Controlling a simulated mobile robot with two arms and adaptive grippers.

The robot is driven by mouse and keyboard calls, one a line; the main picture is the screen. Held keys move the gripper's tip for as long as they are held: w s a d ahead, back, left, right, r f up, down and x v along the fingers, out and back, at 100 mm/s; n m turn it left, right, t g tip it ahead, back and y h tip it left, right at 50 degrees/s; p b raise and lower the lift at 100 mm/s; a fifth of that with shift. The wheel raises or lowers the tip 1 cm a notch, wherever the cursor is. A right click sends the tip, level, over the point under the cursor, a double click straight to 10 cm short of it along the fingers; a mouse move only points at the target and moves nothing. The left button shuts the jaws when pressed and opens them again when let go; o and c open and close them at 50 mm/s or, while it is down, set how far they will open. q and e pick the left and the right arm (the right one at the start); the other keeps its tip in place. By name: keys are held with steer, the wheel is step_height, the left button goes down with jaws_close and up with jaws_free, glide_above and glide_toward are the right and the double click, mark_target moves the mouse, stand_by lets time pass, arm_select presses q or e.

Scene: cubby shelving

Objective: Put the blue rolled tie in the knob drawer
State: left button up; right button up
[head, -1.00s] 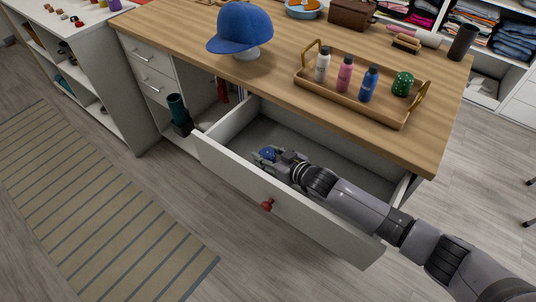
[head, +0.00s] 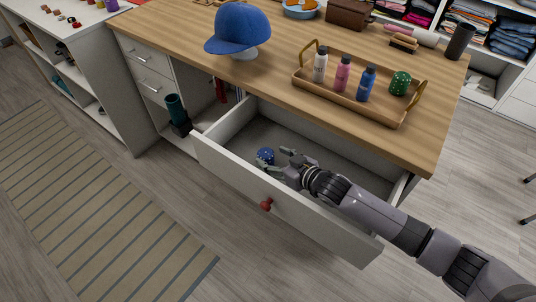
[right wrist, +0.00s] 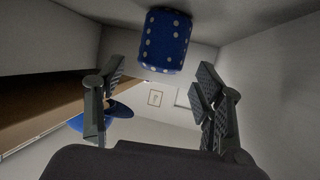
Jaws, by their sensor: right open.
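The blue rolled tie (head: 265,155) with pale dots is inside the open knob drawer (head: 243,187), towards its left end. The drawer has a red knob (head: 266,204) on its front. My right gripper (head: 285,162) is inside the drawer, just right of the tie, with its fingers open. In the right wrist view the tie (right wrist: 165,40) is beyond the open fingertips (right wrist: 163,82), with a gap between them and it. Whether the tie rests on the drawer floor is hard to tell. My left gripper is not in view.
The wooden counter (head: 285,60) overhangs the drawer and carries a tray (head: 340,92) of bottles and a blue cap (head: 238,28). A dark green cylinder (head: 176,110) stands in the open compartment left of the drawer. The drawer's right part is crossed by my arm.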

mark_target(270, 156)
steer(key=shift+v, duration=1.75)
